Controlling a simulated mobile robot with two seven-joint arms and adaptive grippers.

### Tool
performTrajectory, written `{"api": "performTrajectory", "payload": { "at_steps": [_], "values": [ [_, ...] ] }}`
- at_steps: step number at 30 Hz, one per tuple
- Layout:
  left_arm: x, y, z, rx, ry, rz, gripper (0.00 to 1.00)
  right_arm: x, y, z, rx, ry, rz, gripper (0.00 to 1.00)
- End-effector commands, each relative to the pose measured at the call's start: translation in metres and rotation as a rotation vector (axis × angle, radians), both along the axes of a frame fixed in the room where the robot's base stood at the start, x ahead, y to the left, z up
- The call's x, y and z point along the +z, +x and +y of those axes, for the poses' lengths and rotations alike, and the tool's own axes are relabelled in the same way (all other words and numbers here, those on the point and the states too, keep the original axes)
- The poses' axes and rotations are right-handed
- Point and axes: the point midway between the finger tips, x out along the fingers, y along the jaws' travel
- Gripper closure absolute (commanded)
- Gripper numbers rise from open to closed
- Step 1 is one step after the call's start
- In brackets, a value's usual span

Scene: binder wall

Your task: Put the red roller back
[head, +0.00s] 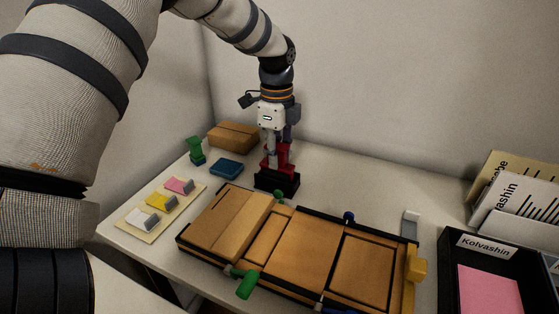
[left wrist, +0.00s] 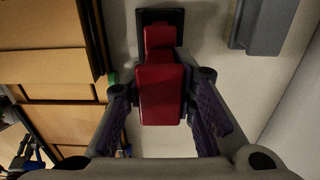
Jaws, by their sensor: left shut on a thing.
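The red roller (head: 284,153) is upright in the head view, directly above a small black stand (head: 277,183) at the back of the table. My left gripper (head: 279,143) points down and is shut on the red roller from above. In the left wrist view the roller (left wrist: 160,95) is between the two fingers (left wrist: 161,82), with the black stand (left wrist: 160,14) beyond it. The roller's lower end meets or overlaps the stand in the picture; I cannot tell whether it is seated. My right gripper is not in view.
A wooden board in a dark frame (head: 283,208), with green and blue knobs, lies in front of the stand. A blue block (head: 226,167), a cardboard box (head: 234,137) and a green item (head: 195,148) are to the left. A black tray (head: 452,275) is at right.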

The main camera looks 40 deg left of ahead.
Motion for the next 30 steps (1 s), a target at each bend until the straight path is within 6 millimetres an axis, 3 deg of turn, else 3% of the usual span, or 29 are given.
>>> {"api": "performTrajectory", "payload": {
  "at_steps": [1, 3, 12, 13, 15, 16, 25, 30],
  "values": [
    [-0.012, -0.001, 0.0, 0.0, -0.001, 0.006, 1.0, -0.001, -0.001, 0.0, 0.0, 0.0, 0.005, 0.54],
    [-0.016, 0.0, 0.0, -0.001, 0.0, 0.0, 1.0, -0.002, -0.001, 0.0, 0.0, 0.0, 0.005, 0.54],
    [-0.018, 0.0, -0.001, 0.0, -0.001, -0.001, 1.0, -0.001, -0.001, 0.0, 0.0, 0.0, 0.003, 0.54],
    [-0.019, 0.0, -0.001, 0.0, 0.0, -0.001, 0.74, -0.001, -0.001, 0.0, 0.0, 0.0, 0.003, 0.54],
    [-0.018, 0.0, -0.001, 0.0, -0.001, -0.001, 0.58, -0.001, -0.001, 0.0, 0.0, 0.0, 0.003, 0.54],
    [-0.018, 0.0, -0.001, 0.0, -0.001, -0.001, 0.55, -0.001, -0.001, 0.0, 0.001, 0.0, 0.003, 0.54],
    [-0.016, 0.0, -0.001, 0.0, 0.0, -0.002, 0.55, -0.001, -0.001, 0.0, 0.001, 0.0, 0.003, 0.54],
    [0.018, 0.001, -0.001, 0.0, 0.0, -0.009, 0.55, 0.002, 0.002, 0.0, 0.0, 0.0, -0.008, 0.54]
  ]
}}
